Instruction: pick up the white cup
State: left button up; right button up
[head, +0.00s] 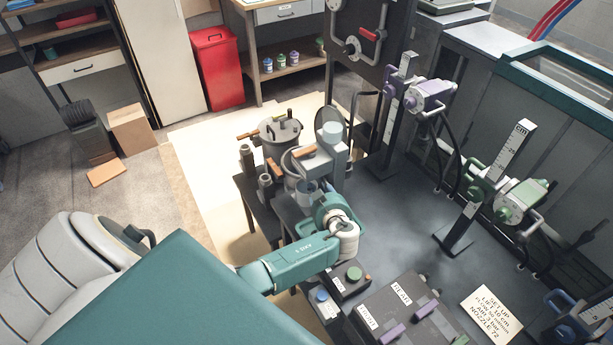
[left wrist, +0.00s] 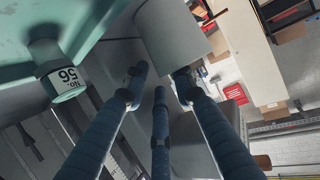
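A pale grey-white cylinder (left wrist: 172,32), which may be the white cup, shows at the top of the left wrist view. The right fingertip overlaps the cylinder's lower edge; contact is unclear. My right gripper is not in view.
Labelled boxes (head: 395,315) and a sign (head: 491,313) lie on the dark bench (head: 400,225).

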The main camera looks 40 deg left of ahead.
pick_arm(q)
grip_shut()
jog(key=shift+r, duration=0.2)
